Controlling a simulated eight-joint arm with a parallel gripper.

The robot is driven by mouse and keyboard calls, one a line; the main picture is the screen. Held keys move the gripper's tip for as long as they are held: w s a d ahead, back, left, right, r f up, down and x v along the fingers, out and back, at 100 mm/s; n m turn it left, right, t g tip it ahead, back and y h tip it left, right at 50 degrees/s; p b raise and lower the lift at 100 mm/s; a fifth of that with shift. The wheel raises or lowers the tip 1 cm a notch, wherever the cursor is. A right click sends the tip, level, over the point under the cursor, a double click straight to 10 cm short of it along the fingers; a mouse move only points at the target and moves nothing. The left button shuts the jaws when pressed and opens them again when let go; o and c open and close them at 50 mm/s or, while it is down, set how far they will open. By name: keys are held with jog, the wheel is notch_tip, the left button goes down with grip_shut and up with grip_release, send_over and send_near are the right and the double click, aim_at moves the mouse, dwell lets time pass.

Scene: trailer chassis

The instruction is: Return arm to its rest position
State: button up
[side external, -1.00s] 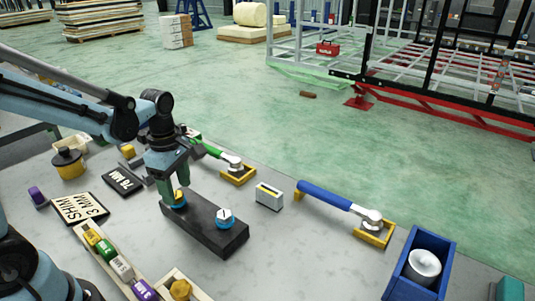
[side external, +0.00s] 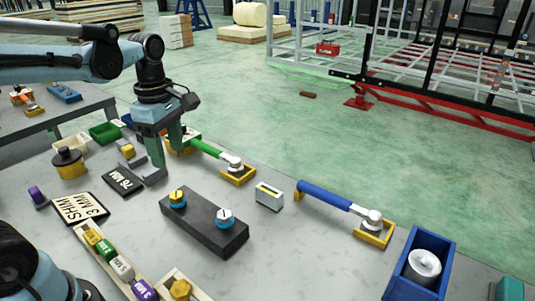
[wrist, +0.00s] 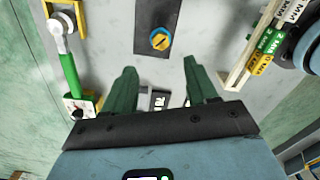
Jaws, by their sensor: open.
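My gripper (side external: 166,164) is raised above the grey table (side external: 290,245), behind and to the left of the dark block in the side view. Its two green fingers are apart with nothing between them, which also shows in the wrist view (wrist: 160,72).
A green-handled tool (side external: 205,149) lies close to the gripper. A blue-handled tool (side external: 325,196), a small grey box (side external: 269,196), a blue bin (side external: 420,265), a labelled-block tray (side external: 80,234) and a yellow pot (side external: 69,164) stand around. The table's front middle is clear.

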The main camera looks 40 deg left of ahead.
jog(key=s+d+f+m+t, duration=0.1)
jog(key=d+m+t, duration=0.2)
jog(key=m, duration=0.8)
jog(key=s+d+f+m+t, duration=0.1)
jog(key=d+f+m+t, duration=0.1)
jog(key=m, duration=0.9)
jog(key=shift+s+d+t, duration=0.25)
jog(key=shift+d+t, duration=0.25)
jog(key=shift+t, duration=0.5)
